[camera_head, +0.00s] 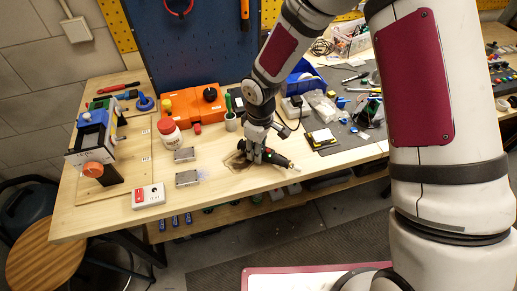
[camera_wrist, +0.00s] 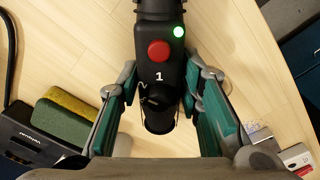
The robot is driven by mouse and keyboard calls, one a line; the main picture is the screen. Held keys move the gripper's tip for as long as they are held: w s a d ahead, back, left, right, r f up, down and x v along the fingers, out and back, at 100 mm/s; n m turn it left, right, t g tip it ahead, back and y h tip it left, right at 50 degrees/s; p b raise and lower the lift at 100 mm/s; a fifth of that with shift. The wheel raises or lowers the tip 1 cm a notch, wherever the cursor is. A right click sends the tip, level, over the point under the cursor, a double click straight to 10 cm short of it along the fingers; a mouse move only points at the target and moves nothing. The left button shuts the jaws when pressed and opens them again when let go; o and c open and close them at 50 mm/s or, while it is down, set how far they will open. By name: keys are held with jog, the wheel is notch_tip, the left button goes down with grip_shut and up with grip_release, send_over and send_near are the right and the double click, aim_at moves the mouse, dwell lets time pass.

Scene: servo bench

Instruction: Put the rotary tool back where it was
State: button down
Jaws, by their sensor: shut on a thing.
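The rotary tool (camera_wrist: 158,55) is a black cylinder with a red button, a white "1" and a lit green light. In the wrist view it lies between the teal finger pads of my gripper (camera_wrist: 160,90), which is shut on its body. In the head view my gripper (camera_head: 252,158) points down near the bench's front edge. The tool (camera_head: 275,158) shows there as a dark, roughly level shape reaching right to a narrow tip. I cannot tell whether the tool touches the bench.
Two metal blocks (camera_head: 187,178) and a white box with a red switch (camera_head: 148,196) are on the left. A red-capped jar (camera_head: 169,131) and an orange case (camera_head: 190,101) stand behind. Wood near the front edge is mostly clear.

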jog(key=shift+f, duration=0.3)
jog(key=c, duration=1.1)
grip_release()
jog(key=shift+r, duration=0.1)
jog(key=r, duration=0.4)
jog(key=r+b, duration=0.1)
jog(key=r, duration=0.7)
jog(key=shift+s+d+r, duration=0.15)
jog(key=shift+s+d, duration=0.05)
jog(key=shift+d, duration=0.05)
jog(key=s+d+r+m+t+h, duration=0.1)
jog(key=s+d+r+m, duration=0.2)
jog(key=d+r, duration=0.4)
jog(key=s+d+r+m+t, duration=0.1)
jog(key=s+d+r+m, duration=0.3)
jog(key=r, duration=0.4)
jog(key=s+d+r+m+t, duration=0.1)
jog(key=s+d+r, duration=0.1)
jog(key=s, duration=0.2)
jog(key=s+d+r+m+t, duration=0.1)
jog(key=s+d+r+m, duration=0.1)
jog(key=s, duration=0.2)
jog(key=s+d+r+m+t, duration=0.1)
jog(key=s+d+r+m, duration=0.1)
jog(key=s, duration=0.3)
jog(key=shift+d+r+y, duration=0.3)
jog(key=shift+d+r, duration=0.05)
jog(key=shift+r, duration=0.05)
